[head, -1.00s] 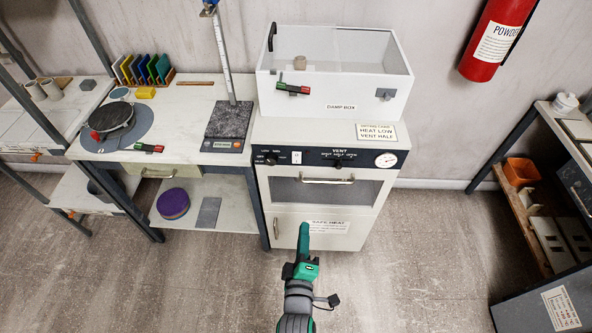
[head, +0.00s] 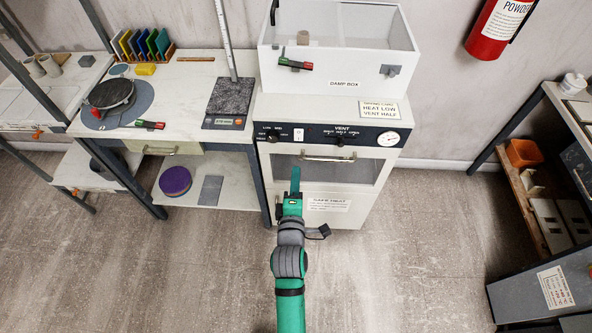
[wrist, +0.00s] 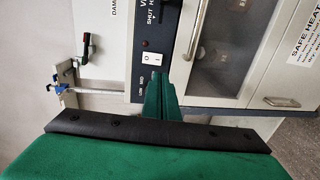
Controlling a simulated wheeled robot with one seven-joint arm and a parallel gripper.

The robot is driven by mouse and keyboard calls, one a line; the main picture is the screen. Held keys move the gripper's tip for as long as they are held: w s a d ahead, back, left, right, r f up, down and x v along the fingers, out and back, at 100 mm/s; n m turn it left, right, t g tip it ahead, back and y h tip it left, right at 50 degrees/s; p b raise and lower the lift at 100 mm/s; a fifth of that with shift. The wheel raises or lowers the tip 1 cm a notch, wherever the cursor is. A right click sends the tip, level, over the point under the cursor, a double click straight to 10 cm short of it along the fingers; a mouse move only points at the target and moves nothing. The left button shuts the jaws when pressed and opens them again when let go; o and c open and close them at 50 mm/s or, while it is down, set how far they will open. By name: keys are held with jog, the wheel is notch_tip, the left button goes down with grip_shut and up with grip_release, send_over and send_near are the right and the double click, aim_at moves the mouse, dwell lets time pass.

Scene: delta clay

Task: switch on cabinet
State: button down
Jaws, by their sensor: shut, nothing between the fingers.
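The white drying cabinet (head: 338,219) stands in the middle, with a glass-windowed upper door and a lower door marked SAFE HEAT. Its dark control panel (head: 375,137) carries a white rocker switch (head: 298,135), knobs and a round gauge. The rocker switch also shows in the wrist view (wrist: 152,58), with a small dull red lamp beside it. I cannot tell which side of the rocker is pressed. My gripper (head: 295,172) is shut and empty, in front of the upper door and below the switch in the head view. In the wrist view the green fingertips (wrist: 160,80) appear close to the switch; contact is unclear.
The upper door's bar handle (head: 328,158) sticks out right of my gripper. A workbench (head: 190,82) with a scale and turntable adjoins at left. The floor at right is open up to a shelf.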

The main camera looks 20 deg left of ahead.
aim_at(298, 140)
jog(key=x, duration=1.2)
jog(key=shift+w+a+f, duration=0.1)
jog(key=shift+w+f, duration=0.05)
jog(key=shift+w, duration=0.1)
jog(key=f+v, duration=0.3)
jog(key=v, duration=1)
jog(key=shift+s+f, duration=0.15)
jog(key=shift+s, duration=0.35)
jog(key=s+d+f+m+h, duration=0.1)
jog(key=s+d+f+m, duration=0.1)
jog(key=s+d+m, duration=0.5)
jog(key=s+d+f+m+h, duration=0.15)
jog(key=s+d, duration=0.25)
jog(key=s, duration=0.6)
jog(key=s+d+r+m+h, duration=0.1)
jog(key=s+d+r+m, duration=0.1)
jog(key=s+m, duration=0.4)
jog(key=s+d+r+m+h, duration=0.1)
jog(key=s+d+r+m, duration=0.2)
jog(key=s+m, duration=0.3)
jog(key=s, duration=0.4)
jog(key=shift+r+m+g, duration=0.3)
jog(key=shift+r+m, duration=0.05)
